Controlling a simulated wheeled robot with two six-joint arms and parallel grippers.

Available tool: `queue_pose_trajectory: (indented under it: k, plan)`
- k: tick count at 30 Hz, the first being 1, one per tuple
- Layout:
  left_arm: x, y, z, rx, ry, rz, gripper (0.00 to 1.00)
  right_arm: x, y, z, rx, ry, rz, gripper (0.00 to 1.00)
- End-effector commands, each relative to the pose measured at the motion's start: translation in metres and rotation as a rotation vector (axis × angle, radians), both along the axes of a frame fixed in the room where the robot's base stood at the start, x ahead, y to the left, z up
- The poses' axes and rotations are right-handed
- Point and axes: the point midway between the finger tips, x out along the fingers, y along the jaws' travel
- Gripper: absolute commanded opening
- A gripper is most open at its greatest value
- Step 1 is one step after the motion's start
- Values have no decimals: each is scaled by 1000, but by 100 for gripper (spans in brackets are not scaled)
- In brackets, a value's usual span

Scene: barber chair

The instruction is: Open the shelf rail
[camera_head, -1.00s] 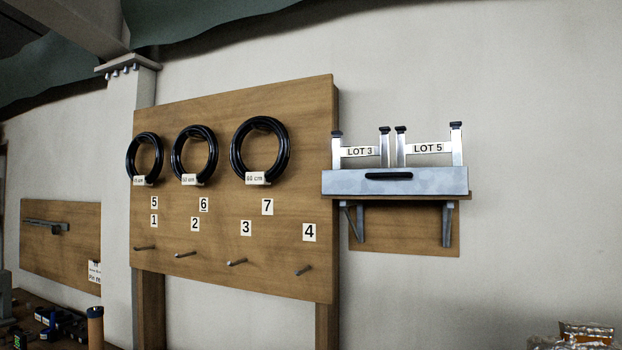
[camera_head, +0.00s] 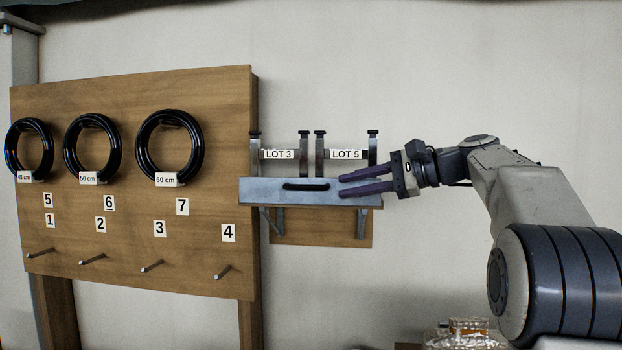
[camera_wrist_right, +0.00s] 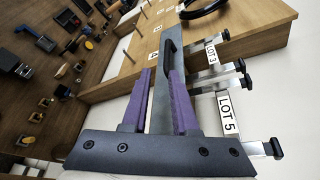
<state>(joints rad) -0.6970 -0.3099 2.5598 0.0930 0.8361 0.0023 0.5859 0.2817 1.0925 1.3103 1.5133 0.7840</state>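The shelf rail is a grey metal front bar (camera_head: 262,191) with a black handle (camera_head: 306,186), on a small wall shelf right of the wooden board. Behind it stand metal brackets labelled LOT 3 (camera_head: 278,155) and LOT 5 (camera_head: 346,155). My right gripper (camera_head: 340,186) comes in from the right, its purple fingers apart and pointing at the handle. In the right wrist view the open fingers (camera_wrist_right: 161,84) have the black handle (camera_wrist_right: 168,47) ahead of and between them, with nothing gripped. My left gripper is not in view.
The wooden board (camera_head: 140,240) at left carries black hose rings (camera_head: 169,148), numbered labels and protruding pegs (camera_head: 152,266) near the shelf. A glass-like object (camera_head: 465,335) is at the bottom right. The wall right of the shelf is bare.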

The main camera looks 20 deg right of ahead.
Motion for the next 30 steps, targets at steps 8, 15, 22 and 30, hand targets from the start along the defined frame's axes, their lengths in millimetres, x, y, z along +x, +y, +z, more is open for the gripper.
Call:
queue_pose_trajectory:
  k: [8,15,22,30]
  plan:
    - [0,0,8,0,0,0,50,12,7,8,23,-12,-10,27]
    - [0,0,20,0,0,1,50,42,41,-2,22,-11,-8,27]
    - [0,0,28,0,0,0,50,60,62,-9,21,-13,-12,27]
    - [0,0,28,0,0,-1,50,65,66,-12,19,-14,-14,27]
